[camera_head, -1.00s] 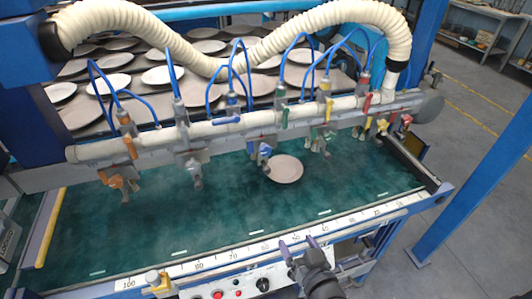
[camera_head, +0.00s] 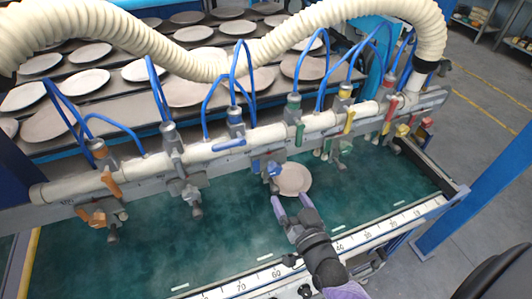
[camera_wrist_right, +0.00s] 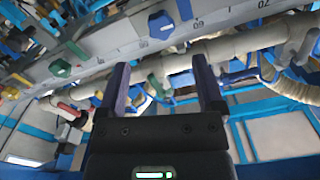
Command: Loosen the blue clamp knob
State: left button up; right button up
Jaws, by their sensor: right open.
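The blue clamp (camera_head: 273,168) hangs from the long rail in the middle of the head view, just above and left of a round plate. In the right wrist view a blue knob (camera_wrist_right: 160,24) shows on the rail, ahead of the fingertips. My right gripper (camera_head: 291,202) is open and empty over the green bed, below the blue clamp and apart from it. Its two fingers (camera_wrist_right: 159,72) also show in the right wrist view, with nothing between them. My left gripper is not in view.
Orange (camera_head: 101,213), green (camera_head: 336,150) and yellow (camera_head: 403,130) clamps hang along the same rail (camera_head: 75,188). A plate (camera_head: 294,179) lies on the green bed (camera_head: 140,255). Blue hoses and a thick white hose (camera_head: 165,48) arch above.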

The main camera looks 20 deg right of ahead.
aim_at(276, 173)
jog(key=w+b, duration=0.1)
jog(key=w, duration=0.7)
jog(key=shift+w+d, duration=0.15)
jog(key=shift+d, duration=0.05)
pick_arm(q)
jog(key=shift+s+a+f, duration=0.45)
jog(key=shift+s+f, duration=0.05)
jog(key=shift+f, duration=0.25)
pick_arm(e)
jog(key=shift+w+r, duration=0.1)
jog(key=shift+w, duration=0.5)
jog(key=c, duration=0.7)
grip_shut()
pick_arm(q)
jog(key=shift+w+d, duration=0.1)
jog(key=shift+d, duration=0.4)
